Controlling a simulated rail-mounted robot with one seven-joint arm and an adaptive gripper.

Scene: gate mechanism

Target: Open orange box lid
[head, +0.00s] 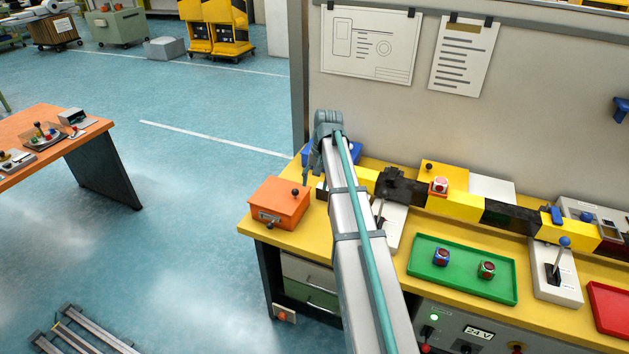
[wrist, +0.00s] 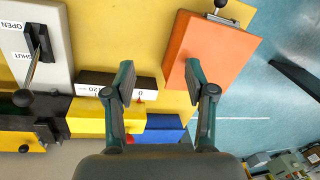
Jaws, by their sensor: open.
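The orange box (head: 278,207) sits at the left end of the yellow workbench in the head view, its lid closed. In the wrist view the orange box (wrist: 212,48) is at upper right, with the knob (wrist: 220,4) at the top edge. My gripper (wrist: 160,82) is open and empty. Its right finger overlaps the box's near edge in the picture; I cannot tell the height gap.
A blue box (head: 317,152) lies behind the orange box, partly hidden by my arm. A lever panel (wrist: 35,50) marked OPEN and SHUT stands left in the wrist view. A yellow and black bar (head: 457,205) and a green tray (head: 462,270) are to the right.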

